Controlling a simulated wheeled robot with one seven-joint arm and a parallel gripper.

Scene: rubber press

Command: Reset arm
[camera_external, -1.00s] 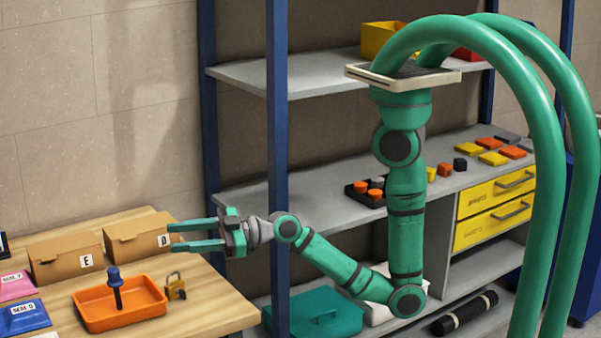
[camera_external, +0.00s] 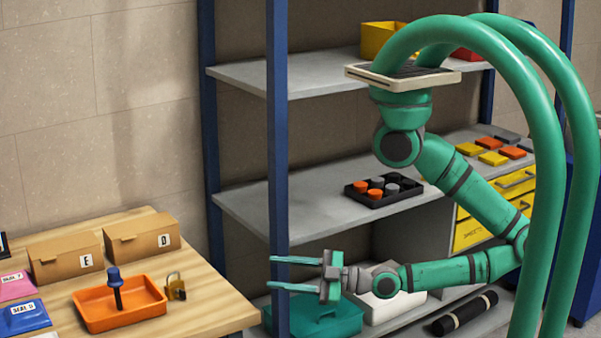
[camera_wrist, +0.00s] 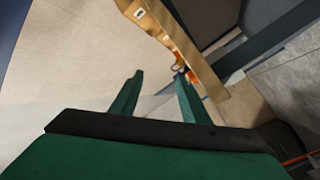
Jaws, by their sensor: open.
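My gripper (camera_external: 296,274) is open and empty in the external view. It points left, in front of the blue shelf post, to the right of the wooden table (camera_external: 215,300) and apart from it. The teal bin (camera_external: 318,318) on the low shelf is behind and below it. In the wrist view, my gripper (camera_wrist: 158,95) shows two green fingers set apart with nothing between them. The edge of the wooden table (camera_wrist: 185,45) shows beyond the fingers. My arm is bent, with its elbow low on the right.
On the table are an orange tray (camera_external: 85,322) with a blue-handled tool, a padlock (camera_external: 175,287), cardboard boxes E (camera_external: 60,262) and D (camera_external: 135,240), and seal packets. The shelf unit (camera_external: 240,205) bears a black tray of round pieces (camera_external: 382,192) and yellow drawers (camera_external: 470,230).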

